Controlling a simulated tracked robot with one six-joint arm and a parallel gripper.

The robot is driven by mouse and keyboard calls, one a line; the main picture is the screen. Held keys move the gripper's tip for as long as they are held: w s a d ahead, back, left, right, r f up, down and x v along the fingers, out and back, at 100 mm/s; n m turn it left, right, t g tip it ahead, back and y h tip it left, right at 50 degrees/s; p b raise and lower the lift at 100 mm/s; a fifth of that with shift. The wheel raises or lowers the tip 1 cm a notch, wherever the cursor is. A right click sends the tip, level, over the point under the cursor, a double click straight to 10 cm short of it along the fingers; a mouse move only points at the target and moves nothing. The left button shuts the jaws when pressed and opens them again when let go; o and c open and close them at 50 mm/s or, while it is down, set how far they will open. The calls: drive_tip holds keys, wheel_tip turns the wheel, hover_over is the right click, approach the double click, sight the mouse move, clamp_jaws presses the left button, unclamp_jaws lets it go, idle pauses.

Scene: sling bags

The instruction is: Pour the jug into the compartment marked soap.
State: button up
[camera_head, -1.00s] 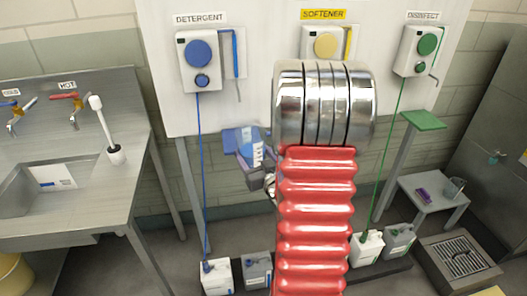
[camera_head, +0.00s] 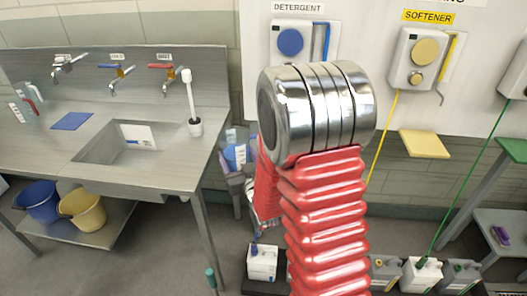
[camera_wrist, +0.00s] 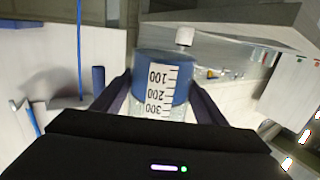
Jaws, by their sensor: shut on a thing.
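My gripper (camera_wrist: 163,98) is shut on a clear jug (camera_wrist: 180,92) with a blue part and a white scale marked 100, 200 and 300. The scale reads upside down in the wrist view. In the head view the jug (camera_head: 238,154) shows small and partly hidden, left of my red and chrome arm, between the sink bench and the wall panel. I cannot tell its tilt or how much it holds. No compartment marked soap can be made out in these frames.
A steel sink bench (camera_head: 95,165) with taps stands at left, with blue (camera_head: 38,201) and yellow (camera_head: 82,209) buckets below. Dispensers labelled detergent (camera_head: 290,42) and softener (camera_head: 417,57) hang on the panel. A yellow shelf (camera_head: 424,143) juts out at right.

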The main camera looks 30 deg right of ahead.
drive_tip(key=a+n+y, duration=0.1)
drive_tip(key=a, duration=0.8)
drive_tip(key=shift+w+a+f+y, duration=0.3)
drive_tip(key=shift+w, duration=0.15)
